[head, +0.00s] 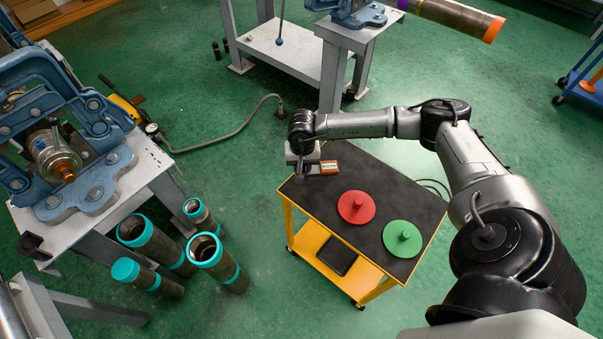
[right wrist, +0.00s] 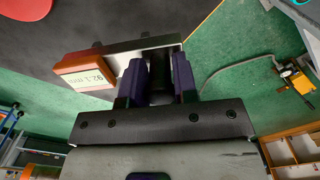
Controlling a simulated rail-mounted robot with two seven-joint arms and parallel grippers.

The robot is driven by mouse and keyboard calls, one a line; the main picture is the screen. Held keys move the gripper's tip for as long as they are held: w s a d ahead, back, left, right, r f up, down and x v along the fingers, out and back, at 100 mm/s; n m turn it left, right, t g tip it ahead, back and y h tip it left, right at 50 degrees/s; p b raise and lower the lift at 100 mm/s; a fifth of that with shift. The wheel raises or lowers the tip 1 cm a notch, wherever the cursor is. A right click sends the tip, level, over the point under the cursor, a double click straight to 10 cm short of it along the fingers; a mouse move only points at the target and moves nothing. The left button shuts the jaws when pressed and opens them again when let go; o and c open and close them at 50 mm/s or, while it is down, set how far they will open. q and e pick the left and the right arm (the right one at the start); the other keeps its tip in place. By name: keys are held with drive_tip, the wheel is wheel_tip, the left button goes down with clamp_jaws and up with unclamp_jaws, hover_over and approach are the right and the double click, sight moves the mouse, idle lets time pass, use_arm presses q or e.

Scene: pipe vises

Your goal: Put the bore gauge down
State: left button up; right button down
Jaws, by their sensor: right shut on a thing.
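The bore gauge (head: 329,167) is a small grey block with an orange end and a lit display. My right gripper (head: 304,170) is shut on it at the back-left corner of the black-topped yellow cart (head: 390,180). In the right wrist view the gauge (right wrist: 85,72) lies across the dark fingers (right wrist: 158,82), and its display reads 92.1 mm. I cannot tell whether the gauge touches the cart top or hangs just above it. My left gripper is not in view.
A red disc (head: 356,207) and a green disc (head: 402,238), each with a knob, sit on the cart's front half. Pipes with teal ends (head: 205,250) stand at left by a blue vise (head: 60,150). The cart top's right rear is clear.

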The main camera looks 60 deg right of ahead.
drive_tip(key=shift+w+f+b, duration=0.1)
drive_tip(key=shift+f+b, duration=0.4)
drive_tip(key=shift+f, duration=1.55)
drive_tip(key=c, duration=1.4)
unclamp_jaws()
drive_tip(key=shift+f, duration=0.15)
drive_tip(key=o, duration=0.5)
